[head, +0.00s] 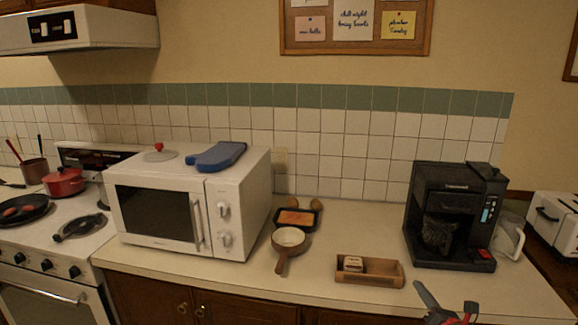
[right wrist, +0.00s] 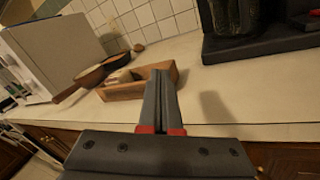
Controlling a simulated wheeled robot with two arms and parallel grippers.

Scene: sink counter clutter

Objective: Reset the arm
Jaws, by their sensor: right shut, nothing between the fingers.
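My right gripper (head: 447,312) shows at the bottom right of the head view, in front of the counter's front edge. In the right wrist view its fingers (right wrist: 160,80) are together with nothing between them. They point toward the counter (right wrist: 215,95), just right of a small wooden tray (right wrist: 120,91). I cannot tell if they touch anything. My left gripper is not in the head view.
The wooden tray (head: 355,281) holds a small item. Left of it are a brown-handled pan (head: 290,238) and a white microwave (head: 150,210). A black coffee machine (head: 450,215) stands at right.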

